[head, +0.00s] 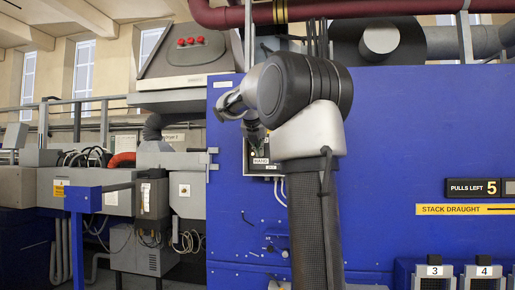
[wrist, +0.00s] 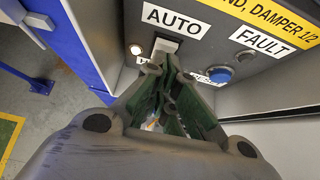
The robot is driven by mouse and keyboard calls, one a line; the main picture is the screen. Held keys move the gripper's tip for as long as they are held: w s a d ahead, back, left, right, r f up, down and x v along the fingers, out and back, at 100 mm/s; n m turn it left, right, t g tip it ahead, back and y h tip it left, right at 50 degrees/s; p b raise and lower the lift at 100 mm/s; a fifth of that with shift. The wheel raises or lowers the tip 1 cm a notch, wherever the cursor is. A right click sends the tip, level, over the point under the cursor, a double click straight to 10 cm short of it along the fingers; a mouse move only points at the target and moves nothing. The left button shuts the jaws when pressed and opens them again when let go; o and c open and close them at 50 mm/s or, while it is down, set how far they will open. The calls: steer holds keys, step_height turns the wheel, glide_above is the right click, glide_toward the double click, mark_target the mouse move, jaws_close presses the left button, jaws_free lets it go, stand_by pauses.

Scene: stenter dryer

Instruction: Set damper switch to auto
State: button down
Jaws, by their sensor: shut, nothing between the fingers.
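The damper switch (wrist: 167,46) is a pale rocker in a dark grey panel, just under the white AUTO label (wrist: 172,18). My gripper (wrist: 165,66) is shut and empty, its fingertips right at the lower part of the switch. They cover part of it, and I cannot tell whether they touch it or which way it is set. A white label below the switch is mostly hidden by the fingers. In the head view, my gripper (head: 254,140) is at a small control box (head: 262,170) on the blue machine wall, and my arm hides much of that box.
A lit lamp (wrist: 135,49) is left of the switch. A blue button (wrist: 219,74) sits to the right under a FAULT label (wrist: 258,41). A yellow damper label (wrist: 275,20) is above. The blue wall (head: 400,130) stands close behind my arm.

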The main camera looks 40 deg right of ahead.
steer(key=shift+d, duration=0.1)
steer(key=shift+w+d+r, duration=0.2)
steer(key=shift+w+d, duration=0.05)
steer(key=shift+w, duration=0.05)
steer(key=shift+r, duration=0.15)
steer(key=shift+r, duration=0.65)
steer(key=shift+r, duration=0.1)
steer(key=v, duration=1.2)
steer(key=shift+s, duration=0.1)
stand_by(0.3)
